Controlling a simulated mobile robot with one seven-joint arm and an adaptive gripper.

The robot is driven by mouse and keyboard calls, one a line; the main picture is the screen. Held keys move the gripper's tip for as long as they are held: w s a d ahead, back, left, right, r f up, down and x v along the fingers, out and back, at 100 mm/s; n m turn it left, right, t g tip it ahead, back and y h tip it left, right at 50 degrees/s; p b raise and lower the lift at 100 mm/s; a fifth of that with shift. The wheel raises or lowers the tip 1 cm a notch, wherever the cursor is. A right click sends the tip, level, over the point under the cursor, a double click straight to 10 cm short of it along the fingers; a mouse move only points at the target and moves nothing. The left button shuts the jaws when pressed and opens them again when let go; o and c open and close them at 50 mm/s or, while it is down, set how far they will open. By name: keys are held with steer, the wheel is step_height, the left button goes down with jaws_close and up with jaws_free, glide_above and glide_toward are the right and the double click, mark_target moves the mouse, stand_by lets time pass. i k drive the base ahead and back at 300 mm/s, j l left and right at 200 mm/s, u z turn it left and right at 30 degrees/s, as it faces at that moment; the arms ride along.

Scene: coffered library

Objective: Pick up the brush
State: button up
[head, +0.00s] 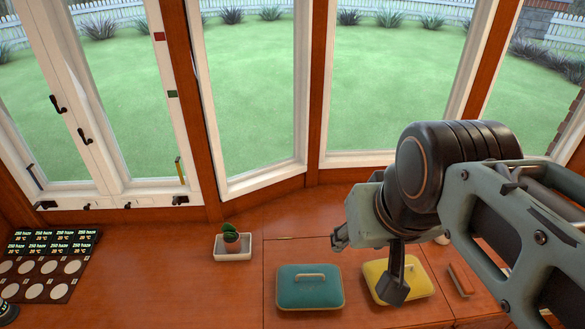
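A small reddish-brown block with a paler edge (461,279), which looks like the brush, lies on the wooden surface at the lower right, just right of a yellow lidded box. Its bristles cannot be made out. My gripper (393,288) hangs in front of the yellow box, left of the brush and apart from it. One dark finger shows pointing down. The view does not show clearly whether the fingers are apart, and nothing is seen held.
A yellow box (420,289) and a teal box (309,300), both with handles, stand on the wooden desk (170,285). A potted cactus sits on a white dish (233,254). A dark patterned panel (40,282) lies at left. Windows (250,95) rise behind.

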mark_target(466, 289)
steer(key=z, duration=0.4)
steer(key=l+z, duration=0.1)
steer(key=z, duration=0.65)
steer(key=i+z, duration=0.1)
steer(key=z, duration=0.25)
steer(key=k, duration=0.7)
